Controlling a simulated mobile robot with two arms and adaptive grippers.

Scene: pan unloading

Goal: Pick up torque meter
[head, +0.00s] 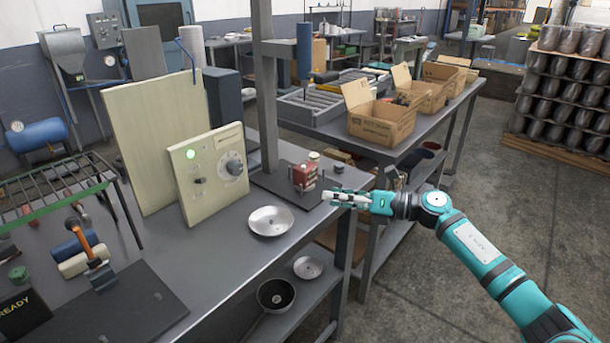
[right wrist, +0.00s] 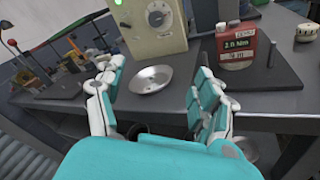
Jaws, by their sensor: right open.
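The torque meter (head: 305,176) is a small red box with a white label, upright on a dark base plate at the back right of the workbench. In the right wrist view the torque meter (right wrist: 237,48) reads "2.0 Nm" and stands beyond and to the right of the fingers. My right gripper (head: 331,197) is at the bench's right edge, just right of and nearer than the meter, not touching it. In the right wrist view the gripper (right wrist: 160,68) is spread open and empty. My left gripper is out of view.
A shallow metal pan (head: 270,221) lies on the bench left of the gripper. A cream control panel (head: 208,173) with a green light stands behind it. A dark post (head: 267,100) rises by the meter. Cardboard boxes (head: 378,118) sit on the table behind.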

